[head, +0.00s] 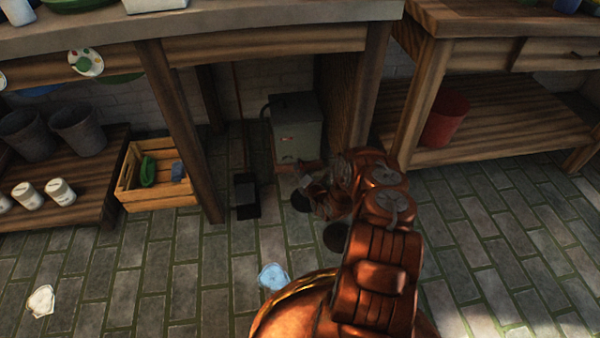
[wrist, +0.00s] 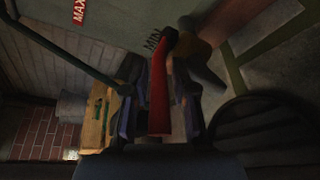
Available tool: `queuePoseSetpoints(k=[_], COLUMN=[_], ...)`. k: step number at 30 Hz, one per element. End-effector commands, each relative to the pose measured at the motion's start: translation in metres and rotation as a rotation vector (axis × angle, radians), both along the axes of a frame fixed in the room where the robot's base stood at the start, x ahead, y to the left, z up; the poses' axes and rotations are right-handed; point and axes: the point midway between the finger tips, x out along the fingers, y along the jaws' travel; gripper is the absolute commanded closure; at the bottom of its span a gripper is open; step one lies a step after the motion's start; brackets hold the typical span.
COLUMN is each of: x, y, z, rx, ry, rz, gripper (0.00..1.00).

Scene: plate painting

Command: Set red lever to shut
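In the wrist view a red lever (wrist: 159,100) with a dark pivot end lies lengthwise between the two fingers of my gripper (wrist: 160,103). The fingers are close on either side of it; whether they press on it I cannot tell. The lever's pivot end is beside the black word MIN (wrist: 153,39) on a grey-green panel (wrist: 115,25). A red MAX label (wrist: 79,11) is further left on that panel. In the head view my gripper (head: 315,195) is low in front of a grey-green metal box (head: 297,128); the lever cannot be made out there.
The box stands under a workbench, between wooden legs (head: 180,130). A wooden crate (head: 155,180) with a green item is at the left, and a red bucket (head: 445,118) is on a shelf at the right. A blue splotch (head: 273,277) lies on the brick floor. The front floor is mostly clear.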

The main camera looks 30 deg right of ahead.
Motion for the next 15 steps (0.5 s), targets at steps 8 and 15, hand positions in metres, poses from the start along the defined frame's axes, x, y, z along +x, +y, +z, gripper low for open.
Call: queuePoseSetpoints(k=[8, 15], x=[-0.0001, -0.0003], y=[0.0000, 0.0000], z=[0.0000, -0.0003], rx=[0.000, 0.000], ry=[0.000, 0.001], rz=[0.000, -0.001], gripper=[0.91, 1.00])
